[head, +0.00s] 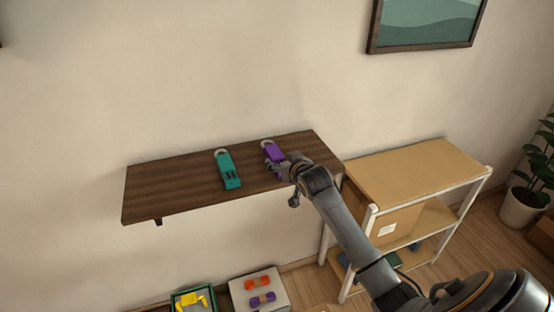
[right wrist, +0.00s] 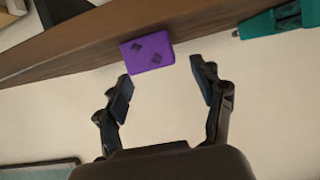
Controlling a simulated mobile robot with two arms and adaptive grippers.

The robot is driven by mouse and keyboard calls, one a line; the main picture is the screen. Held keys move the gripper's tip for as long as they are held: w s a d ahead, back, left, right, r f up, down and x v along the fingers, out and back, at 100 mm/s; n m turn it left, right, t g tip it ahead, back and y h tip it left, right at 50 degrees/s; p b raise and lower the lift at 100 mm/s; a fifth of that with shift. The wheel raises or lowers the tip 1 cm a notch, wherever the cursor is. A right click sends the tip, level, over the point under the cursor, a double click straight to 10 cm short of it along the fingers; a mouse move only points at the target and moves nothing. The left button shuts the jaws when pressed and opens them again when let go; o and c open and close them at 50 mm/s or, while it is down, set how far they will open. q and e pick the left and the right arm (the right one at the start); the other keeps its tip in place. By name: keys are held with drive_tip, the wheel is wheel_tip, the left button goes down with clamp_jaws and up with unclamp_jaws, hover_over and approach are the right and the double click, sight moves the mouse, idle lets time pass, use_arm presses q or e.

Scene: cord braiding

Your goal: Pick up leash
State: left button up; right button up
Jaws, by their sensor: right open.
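A purple strap-like item (head: 273,152) with a pale ring at its far end lies on the dark wooden wall shelf (head: 160,190). A teal item (head: 228,170) of the same kind lies to its left. I cannot tell which one is the leash. My right gripper (head: 285,174) is at the near end of the purple item and partly covers it. In the right wrist view my gripper (right wrist: 161,74) is open, with the purple end (right wrist: 147,54) just beyond the gap between its fingertips. The teal item (right wrist: 285,18) is at upper right there. My left gripper is out of view.
A light wooden rack (head: 415,170) with a cardboard box stands right of the shelf. Below are a pale box (head: 245,284) with orange and purple toys and a green tray (head: 176,304) holding something yellow. The shelf's left part is bare.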

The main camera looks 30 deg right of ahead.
sight(278, 158)
drive_tip(key=shift+f+p+x, duration=0.2)
drive_tip(key=shift+p+x, duration=0.1)
drive_tip(key=shift+x, duration=0.9)
drive_tip(key=shift+f+p+x, duration=0.2)
drive_tip(key=shift+p+x, duration=0.1)
drive_tip(key=shift+x, duration=0.85)
drive_tip(key=shift+s, duration=0.15)
drive_tip(key=c, duration=1.3)
drive_tip(key=shift+c, duration=0.3)
drive_tip(key=shift+r, duration=0.15)
